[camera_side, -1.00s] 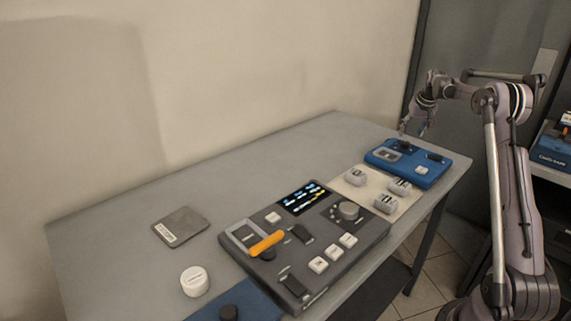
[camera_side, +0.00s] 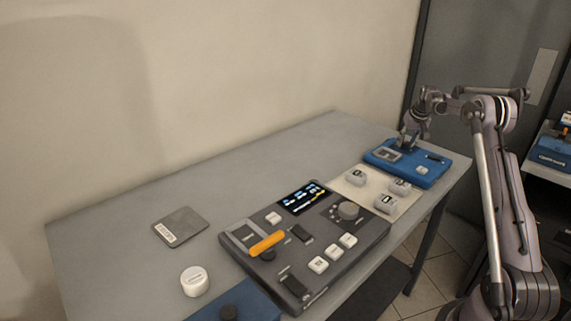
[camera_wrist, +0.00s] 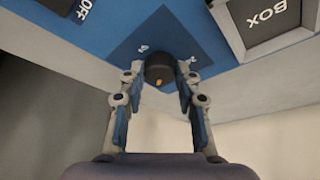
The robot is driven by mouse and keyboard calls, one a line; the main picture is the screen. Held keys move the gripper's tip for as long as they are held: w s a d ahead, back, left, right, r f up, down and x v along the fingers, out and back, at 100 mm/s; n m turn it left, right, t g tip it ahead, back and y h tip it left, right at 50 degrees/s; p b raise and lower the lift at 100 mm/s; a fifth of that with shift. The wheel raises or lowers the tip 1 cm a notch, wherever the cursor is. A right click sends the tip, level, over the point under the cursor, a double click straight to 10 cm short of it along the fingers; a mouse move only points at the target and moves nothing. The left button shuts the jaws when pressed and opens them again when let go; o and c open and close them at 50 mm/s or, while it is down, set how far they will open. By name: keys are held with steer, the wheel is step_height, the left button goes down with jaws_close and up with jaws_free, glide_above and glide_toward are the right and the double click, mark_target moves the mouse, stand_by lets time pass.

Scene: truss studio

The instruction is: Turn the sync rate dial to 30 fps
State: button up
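A dark round dial (camera_wrist: 160,69) with an orange mark sits on a dark blue square of the blue box (camera_wrist: 100,44). The small marks beside it are too small to read, so I cannot tell its setting. My gripper (camera_wrist: 160,74) is open, with one finger on each side of this dial; narrow gaps seem to remain. In the side view, my gripper (camera_side: 408,141) is low over the back of the blue box (camera_side: 435,171) and largely hides the dial.
The blue box also carries a "BOX" window (camera_wrist: 270,20) and an OFF switch (camera_wrist: 58,5). Several grey blocks stand on a pale mat (camera_side: 372,199). An orange handle (camera_side: 267,243) lies across the console. The table's back middle (camera_side: 270,165) is clear.

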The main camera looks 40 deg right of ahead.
steer(key=shift+n, duration=0.6)
steer(key=o, duration=1.2)
steer(key=shift+c, duration=0.2)
steer(key=v, duration=1.2)
steer(key=shift+d, duration=0.3)
